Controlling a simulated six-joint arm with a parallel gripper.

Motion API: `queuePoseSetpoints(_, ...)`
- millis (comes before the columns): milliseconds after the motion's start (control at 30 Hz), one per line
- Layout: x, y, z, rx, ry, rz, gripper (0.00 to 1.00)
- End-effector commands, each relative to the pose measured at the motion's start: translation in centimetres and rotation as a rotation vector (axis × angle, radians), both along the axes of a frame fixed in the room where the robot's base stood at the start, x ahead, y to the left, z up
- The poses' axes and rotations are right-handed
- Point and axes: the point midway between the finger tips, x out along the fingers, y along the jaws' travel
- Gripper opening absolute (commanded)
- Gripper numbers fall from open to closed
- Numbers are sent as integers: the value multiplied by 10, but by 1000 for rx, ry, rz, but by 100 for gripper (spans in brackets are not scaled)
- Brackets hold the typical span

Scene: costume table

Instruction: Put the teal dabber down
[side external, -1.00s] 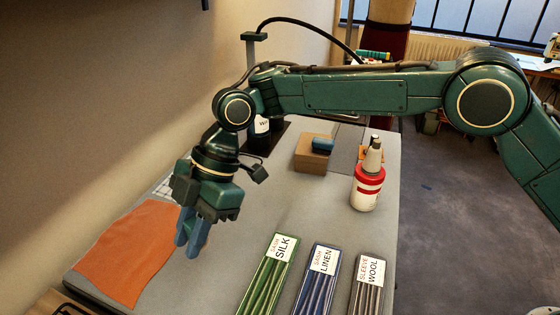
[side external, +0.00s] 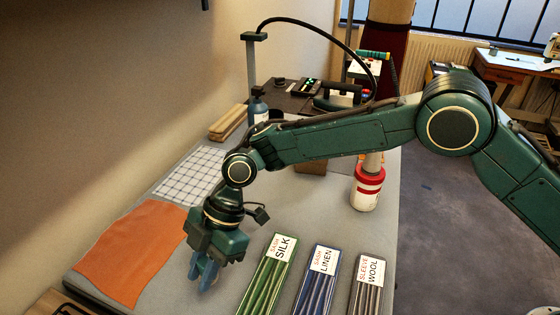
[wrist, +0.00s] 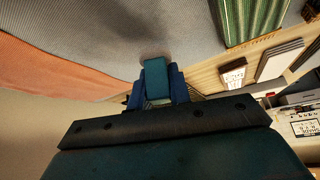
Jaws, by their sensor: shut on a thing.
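The teal dabber (wrist: 155,75) is a small teal block that shows between my blue fingers in the wrist view. My gripper (wrist: 152,92) is shut on it. In the side view my gripper (side external: 204,274) points down over the grey table, between the orange cloth (side external: 130,255) and the green silk sash pack (side external: 268,275). The dabber is hard to make out there among the fingers. I cannot tell whether it touches the table top.
A blue linen pack (side external: 318,280) and a grey wool pack (side external: 366,285) lie to the right. A red and white bottle (side external: 368,188) stands farther back. A brown block (side external: 311,167) is partly hidden behind my arm. Grey table (side external: 285,210) is bare behind the packs.

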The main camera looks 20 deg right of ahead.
Motion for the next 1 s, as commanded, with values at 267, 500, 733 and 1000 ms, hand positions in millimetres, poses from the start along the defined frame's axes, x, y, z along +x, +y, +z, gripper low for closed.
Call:
queuePoseSetpoints(267, 0, 0, -22, 0, -1, 2, 0)
queuePoseSetpoints(500, 0, 0, -22, 0, 0, 1, 0)
queuePoseSetpoints(733, 0, 0, -26, 0, 0, 0, 29)
queuePoseSetpoints(1000, 0, 0, -25, 0, 0, 0, 41)
